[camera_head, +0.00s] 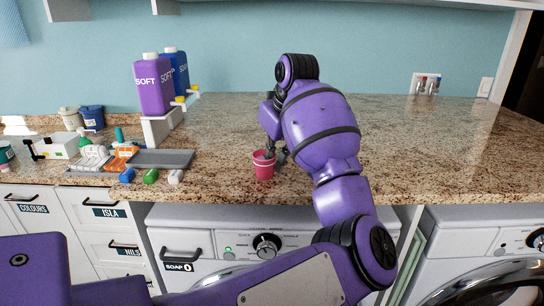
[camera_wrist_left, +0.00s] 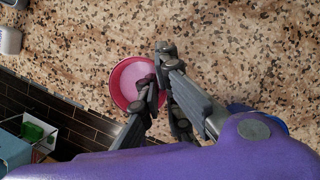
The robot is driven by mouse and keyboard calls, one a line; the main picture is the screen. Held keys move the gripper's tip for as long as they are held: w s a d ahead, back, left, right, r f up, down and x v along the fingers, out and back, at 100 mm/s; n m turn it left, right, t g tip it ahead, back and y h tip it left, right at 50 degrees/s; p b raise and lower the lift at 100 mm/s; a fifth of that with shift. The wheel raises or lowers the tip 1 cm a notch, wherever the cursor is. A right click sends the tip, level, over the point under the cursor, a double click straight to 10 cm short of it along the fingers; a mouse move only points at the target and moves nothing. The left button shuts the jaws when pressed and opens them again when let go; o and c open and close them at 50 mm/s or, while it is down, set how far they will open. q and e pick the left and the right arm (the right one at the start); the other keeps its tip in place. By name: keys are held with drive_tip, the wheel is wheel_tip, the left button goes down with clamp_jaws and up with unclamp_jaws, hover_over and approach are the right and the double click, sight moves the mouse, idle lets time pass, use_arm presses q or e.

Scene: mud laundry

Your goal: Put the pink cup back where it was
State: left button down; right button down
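The pink cup (camera_head: 264,168) is upright at the counter's front edge, just left of my left gripper (camera_head: 277,154). I cannot tell whether its base touches the stone. In the left wrist view I look down into the open pink cup (camera_wrist_left: 128,78). My left gripper (camera_wrist_left: 157,68) overlaps its right side there, with one dark fingertip over the cup's mouth and the other by its upper right rim. The fingers are apart, but whether they pinch the cup wall is unclear. My right gripper is not in view.
The speckled counter (camera_head: 430,150) is clear to the right. On the left are a grey tray (camera_head: 165,158), small coloured blocks (camera_head: 150,176), brushes and a purple SOFT bottle (camera_head: 153,85) on a white stand. A washing machine (camera_head: 240,240) stands below. A blue thing (camera_wrist_left: 243,107) is partly hidden in the wrist view.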

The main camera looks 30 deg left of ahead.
use_arm(q)
drive_tip(key=c, duration=2)
unclamp_jaws()
drive_tip(key=shift+r, duration=0.45)
drive_tip(key=v, duration=1.1)
drive_tip(key=shift+d+r, duration=0.15)
drive_tip(key=shift+r, duration=0.05)
